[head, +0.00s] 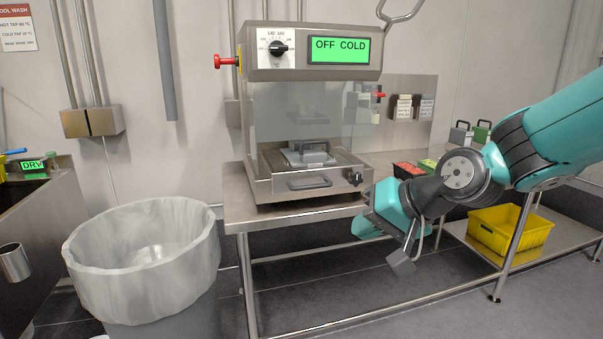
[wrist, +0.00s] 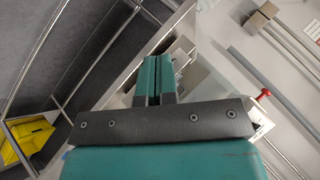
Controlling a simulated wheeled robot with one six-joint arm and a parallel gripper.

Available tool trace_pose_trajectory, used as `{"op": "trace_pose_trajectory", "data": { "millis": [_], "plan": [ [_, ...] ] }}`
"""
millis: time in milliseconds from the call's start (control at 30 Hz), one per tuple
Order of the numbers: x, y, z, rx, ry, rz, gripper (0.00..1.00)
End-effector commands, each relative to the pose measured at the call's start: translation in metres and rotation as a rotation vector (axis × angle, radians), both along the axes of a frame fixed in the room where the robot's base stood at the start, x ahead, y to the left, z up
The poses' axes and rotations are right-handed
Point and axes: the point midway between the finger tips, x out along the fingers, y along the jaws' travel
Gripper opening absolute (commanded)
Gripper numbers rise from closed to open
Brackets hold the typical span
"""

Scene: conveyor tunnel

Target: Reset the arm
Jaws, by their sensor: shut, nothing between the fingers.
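My teal arm reaches in from the right in the head view and bends downward at its dark wrist. My gripper (head: 366,228) hangs in front of the right end of the steel bench (head: 292,216), close to its front edge. In the wrist view, the two teal fingers of my gripper (wrist: 155,68) lie together with nothing between them. The fingertips are small and partly hard to make out in the head view.
A machine (head: 312,72) reading "OFF COLD" stands on the bench. A lined bin (head: 140,255) is at front left. A yellow crate (head: 509,232) sits on the lower shelf and also shows in the wrist view (wrist: 22,140). Floor below my gripper looks clear.

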Motion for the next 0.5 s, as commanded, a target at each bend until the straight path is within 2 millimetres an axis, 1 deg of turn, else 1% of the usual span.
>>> {"op": "trace_pose_trajectory", "data": {
  "millis": [33, 67, 100, 167, 200, 267, 300, 433, 467, 500],
  "plan": [
    [-0.036, 0.002, 0.005, -0.074, 0.013, 0.091, 0.00],
    [-0.055, 0.001, 0.006, -0.117, 0.026, 0.146, 0.00],
    [-0.080, -0.001, 0.006, -0.171, 0.042, 0.215, 0.00],
    [-0.113, -0.006, 0.005, -0.241, 0.064, 0.308, 0.00],
    [-0.134, -0.010, 0.004, -0.282, 0.078, 0.365, 0.00],
    [-0.162, -0.016, 0.003, -0.338, 0.099, 0.448, 0.00],
    [-0.180, -0.021, 0.002, -0.371, 0.110, 0.500, 0.00],
    [-0.235, -0.040, -0.003, -0.470, 0.154, 0.662, 0.00],
    [-0.240, -0.043, 0.005, -0.480, 0.160, 0.681, 0.00],
    [-0.237, -0.042, 0.022, -0.475, 0.160, 0.672, 0.00]
  ]
}}
